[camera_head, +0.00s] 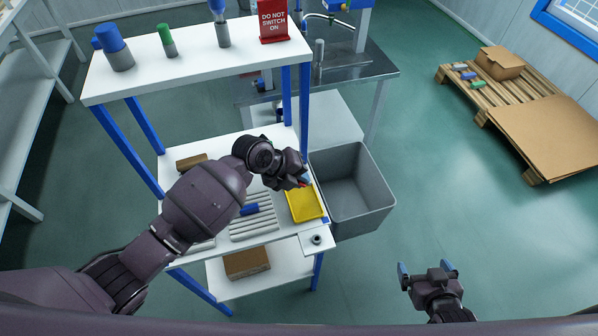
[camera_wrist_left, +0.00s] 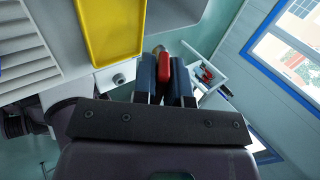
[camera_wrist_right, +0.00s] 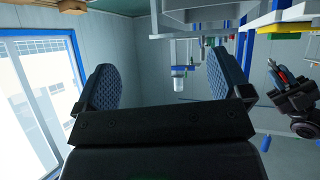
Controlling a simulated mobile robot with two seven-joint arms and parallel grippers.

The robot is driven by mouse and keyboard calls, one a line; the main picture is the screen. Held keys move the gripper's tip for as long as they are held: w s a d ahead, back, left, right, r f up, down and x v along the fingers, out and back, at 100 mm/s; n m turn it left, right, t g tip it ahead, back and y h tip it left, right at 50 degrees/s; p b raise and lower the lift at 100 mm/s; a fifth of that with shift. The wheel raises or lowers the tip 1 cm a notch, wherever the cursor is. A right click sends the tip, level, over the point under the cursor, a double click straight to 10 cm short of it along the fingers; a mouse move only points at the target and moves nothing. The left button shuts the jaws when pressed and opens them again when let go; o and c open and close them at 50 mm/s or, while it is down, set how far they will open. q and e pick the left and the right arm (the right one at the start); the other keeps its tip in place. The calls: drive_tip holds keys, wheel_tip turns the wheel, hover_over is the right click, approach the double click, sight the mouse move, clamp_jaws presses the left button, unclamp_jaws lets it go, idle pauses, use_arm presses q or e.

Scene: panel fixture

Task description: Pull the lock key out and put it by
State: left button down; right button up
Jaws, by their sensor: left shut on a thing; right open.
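The lock key is a small red piece (camera_wrist_left: 164,68) with a metal end, seen in the left wrist view. My left gripper (camera_wrist_left: 164,80) is shut on it and holds it in the air. In the head view this gripper (camera_head: 303,181) is above the back of the yellow tray (camera_head: 306,212), with a bit of red at its fingertips. The small round lock socket (camera_head: 316,239) is on the white ledge in front of the tray and looks empty; it also shows in the left wrist view (camera_wrist_left: 118,78). My right gripper (camera_head: 425,268) is open and empty, right of the bench.
A grey bin (camera_head: 378,210) stands right of the tray. A blue piece (camera_head: 250,209) lies on the ribbed panel (camera_head: 254,228). A red sign (camera_head: 272,22) and several blue or green posts stand on the upper shelf (camera_head: 190,68). Open floor lies right of the bench.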

use_arm(q)
drive_tip(key=shift+f+b, duration=0.65)
drive_tip(key=shift+f, duration=0.2)
drive_tip(key=shift+f+b, duration=1.05)
drive_tip(key=shift+f, duration=0.4)
use_arm(e)
drive_tip(key=shift+w+a+f, duration=0.15)
drive_tip(key=shift+w+f, duration=0.55)
drive_tip(key=shift+f, duration=0.15)
drive_tip(key=shift+w+r, duration=0.1)
drive_tip(key=shift+w, duration=0.05)
use_arm(q)
drive_tip(key=c, duration=1.1)
unclamp_jaws()
